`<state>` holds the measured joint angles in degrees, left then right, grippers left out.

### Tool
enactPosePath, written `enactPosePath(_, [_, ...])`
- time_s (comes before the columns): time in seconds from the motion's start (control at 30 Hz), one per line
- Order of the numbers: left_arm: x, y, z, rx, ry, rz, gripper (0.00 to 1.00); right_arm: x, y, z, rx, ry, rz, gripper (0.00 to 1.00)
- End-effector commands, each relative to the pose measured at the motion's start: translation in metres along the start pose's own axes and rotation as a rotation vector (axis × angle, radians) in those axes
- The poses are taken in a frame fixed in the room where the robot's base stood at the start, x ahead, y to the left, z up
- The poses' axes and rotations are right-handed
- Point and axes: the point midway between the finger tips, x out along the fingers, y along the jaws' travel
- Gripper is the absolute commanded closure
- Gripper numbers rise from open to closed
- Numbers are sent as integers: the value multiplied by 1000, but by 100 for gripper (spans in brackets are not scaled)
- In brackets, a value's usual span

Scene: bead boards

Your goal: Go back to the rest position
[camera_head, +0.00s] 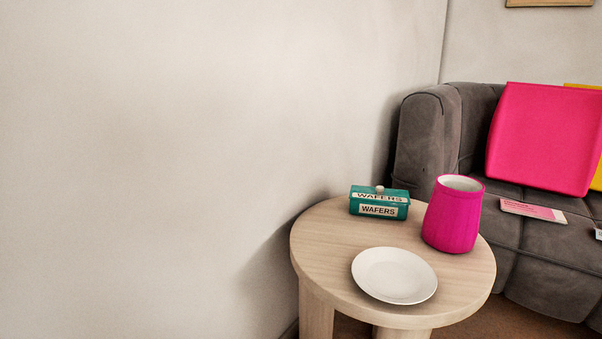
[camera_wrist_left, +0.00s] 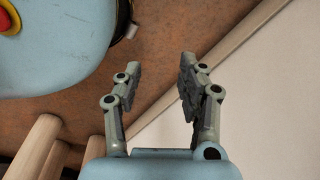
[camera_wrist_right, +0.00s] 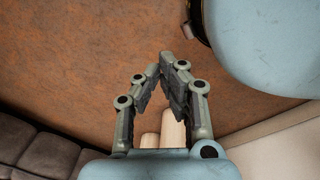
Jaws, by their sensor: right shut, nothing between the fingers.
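My left gripper (camera_wrist_left: 155,80) shows in the left wrist view with its two fingers apart and nothing between them, above the brown floor (camera_wrist_left: 165,50) and beside the pale wall. My right gripper (camera_wrist_right: 162,68) shows in the right wrist view with its fingertips together and nothing held, also over the floor. Neither gripper shows in the head view. Both hang clear of the round wooden table (camera_head: 320,250), whose legs show in both wrist views.
On the table are a teal wafers tin (camera_head: 379,202), a pink ribbed vase (camera_head: 453,215) and an empty white plate (camera_head: 394,275). A grey sofa (camera_head: 428,135) with a pink cushion (camera_head: 545,138) and a booklet (camera_head: 532,211) stands at the right. A bare wall (camera_head: 180,150) is at the left.

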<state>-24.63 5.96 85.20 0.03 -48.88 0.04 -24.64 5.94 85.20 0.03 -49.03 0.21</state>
Motion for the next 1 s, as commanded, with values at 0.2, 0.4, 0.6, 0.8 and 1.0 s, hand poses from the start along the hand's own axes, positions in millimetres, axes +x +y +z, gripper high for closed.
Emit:
enactPosePath(0.2, [0, -3, 37, -13, 3, 2, 60, 0, 3, 37, 11, 4, -2, 100])
enactPosePath(0.4, [-8, -1, 94, -24, -3, 7, 60, -8, 2, 94, 21, -1, -7, 100])
enactPosePath(0.6, [-13, 1, 130, -28, -9, 10, 60, -12, -1, 129, 25, -6, -10, 100])
enactPosePath(0.8, [-10, 2, 135, -29, -11, 11, 60, -10, -1, 134, 25, -9, -10, 100])
enactPosePath(1.0, [-10, 2, 135, -28, -12, 11, 60, -10, -1, 134, 25, -10, -10, 100])
